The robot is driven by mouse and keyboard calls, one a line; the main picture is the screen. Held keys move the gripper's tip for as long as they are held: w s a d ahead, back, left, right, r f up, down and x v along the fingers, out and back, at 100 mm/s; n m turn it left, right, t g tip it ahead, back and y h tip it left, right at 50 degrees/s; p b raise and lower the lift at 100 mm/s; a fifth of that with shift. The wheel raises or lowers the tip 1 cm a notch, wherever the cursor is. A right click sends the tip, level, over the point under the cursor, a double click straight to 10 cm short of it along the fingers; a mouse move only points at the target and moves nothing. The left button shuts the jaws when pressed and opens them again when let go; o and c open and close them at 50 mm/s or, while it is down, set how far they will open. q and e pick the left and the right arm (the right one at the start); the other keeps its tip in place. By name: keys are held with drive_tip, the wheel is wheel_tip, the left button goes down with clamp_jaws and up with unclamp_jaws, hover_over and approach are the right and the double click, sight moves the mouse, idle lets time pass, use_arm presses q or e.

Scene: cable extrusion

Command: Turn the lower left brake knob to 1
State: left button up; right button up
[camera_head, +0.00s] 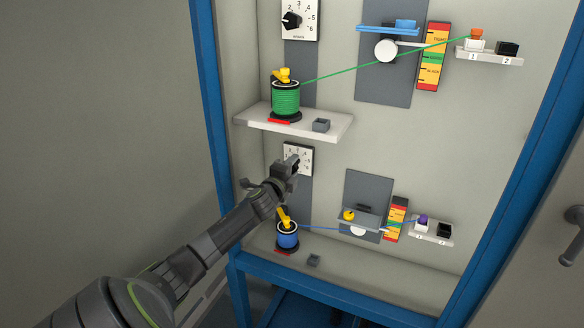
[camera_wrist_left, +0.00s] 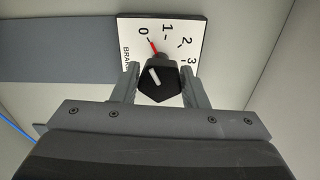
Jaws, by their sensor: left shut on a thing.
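The lower left brake knob (camera_wrist_left: 160,84) is black with a short white line on it. It sits on a white dial plate (camera_wrist_left: 184,28) with the numbers 0, 1, 2 and 3 in the left wrist view. My left gripper (camera_wrist_left: 160,74) is shut on the knob, one finger at each side. In the head view the left gripper (camera_head: 293,166) covers most of the knob and part of the lower dial plate (camera_head: 304,151). My right gripper is not in view.
A green spool (camera_head: 286,99) stands on a white shelf (camera_head: 337,127) above the lower dial. A blue spool (camera_head: 288,236) stands below my left gripper, with a blue cable running right. Another dial (camera_head: 301,12) is at the top. A blue frame (camera_head: 211,100) edges the panel.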

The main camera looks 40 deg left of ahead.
use_arm(q)
drive_tip(key=shift+r+m+p, duration=0.25)
drive_tip(key=shift+m+p, duration=0.15)
drive_tip(key=shift+m, duration=0.2)
drive_tip(key=shift+m+p, duration=0.4)
drive_tip(key=shift+m, duration=0.4)
drive_tip(key=m+p, duration=0.1)
drive_tip(key=m, duration=0.3)
drive_tip(key=shift+w+p, duration=0.1)
drive_tip(key=shift+p, duration=0.3)
drive_tip(key=shift+a+m, duration=0.1)
drive_tip(key=shift+m, duration=0.2)
drive_tip(key=o, duration=0.7)
drive_tip(key=shift+o, duration=1)
drive_tip(key=shift+w+f, duration=0.1)
drive_tip(key=shift+f, duration=0.15)
drive_tip(key=shift+f, duration=0.1)
